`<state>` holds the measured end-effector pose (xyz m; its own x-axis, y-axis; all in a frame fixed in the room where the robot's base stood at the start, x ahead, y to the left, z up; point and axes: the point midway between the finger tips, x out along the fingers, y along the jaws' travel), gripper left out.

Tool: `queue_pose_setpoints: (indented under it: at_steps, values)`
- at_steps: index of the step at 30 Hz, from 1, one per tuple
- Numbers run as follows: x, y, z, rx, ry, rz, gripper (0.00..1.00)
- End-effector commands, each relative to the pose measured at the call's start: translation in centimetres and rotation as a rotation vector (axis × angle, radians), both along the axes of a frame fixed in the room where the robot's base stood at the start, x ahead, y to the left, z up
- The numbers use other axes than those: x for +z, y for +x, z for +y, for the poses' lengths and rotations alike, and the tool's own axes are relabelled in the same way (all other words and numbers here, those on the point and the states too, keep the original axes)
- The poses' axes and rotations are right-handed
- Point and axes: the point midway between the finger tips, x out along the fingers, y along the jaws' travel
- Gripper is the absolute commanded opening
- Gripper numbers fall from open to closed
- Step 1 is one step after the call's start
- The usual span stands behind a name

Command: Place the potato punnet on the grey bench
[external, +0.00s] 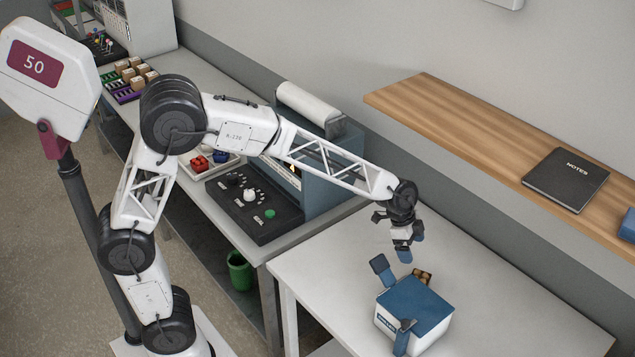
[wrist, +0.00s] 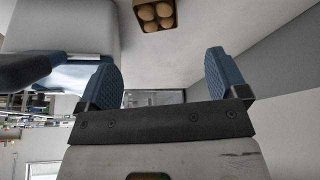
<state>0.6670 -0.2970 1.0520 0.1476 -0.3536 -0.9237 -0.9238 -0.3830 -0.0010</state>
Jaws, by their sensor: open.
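The potato punnet (external: 424,276) is a small brown tray, mostly hidden behind the white-and-blue box in the external view. In the wrist view the punnet (wrist: 155,14) is at the top edge, partly cut off, with several round tan potatoes in it. My gripper (external: 411,246) is above the light grey bench top (external: 335,268), up and behind the punnet in the external view. In the wrist view my gripper (wrist: 161,78) has its two blue fingers wide apart with nothing between them. It is apart from the punnet.
A white box with a blue lid (external: 418,302) and blue upright parts stands close beside the punnet. A wooden shelf (external: 455,115) with a black notebook (external: 566,180) runs along the wall. A black control panel (external: 254,205) is on the left bench. Bench space left of the box is clear.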

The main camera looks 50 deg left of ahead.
Motion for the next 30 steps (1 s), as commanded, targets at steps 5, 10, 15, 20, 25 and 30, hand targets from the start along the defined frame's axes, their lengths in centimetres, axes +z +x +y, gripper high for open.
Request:
queue_pose_setpoints:
  at_steps: [5, 10, 15, 20, 25, 30]
  values:
    - [-0.1, 0.0, 0.0, 0.0, 0.0, 0.001, 0.92]
    - [-1.1, 0.1, -0.4, 0.0, 0.001, 0.003, 0.92]
    - [-3.0, 0.4, -1.2, 0.001, 0.0, 0.004, 0.92]
    - [-5.0, 0.7, -1.9, -0.001, 0.001, 0.002, 0.92]
    - [-6.1, 0.9, -2.3, 0.0, 0.0, 0.002, 0.92]
    - [-6.3, 1.0, -2.4, 0.001, -0.001, 0.001, 0.92]
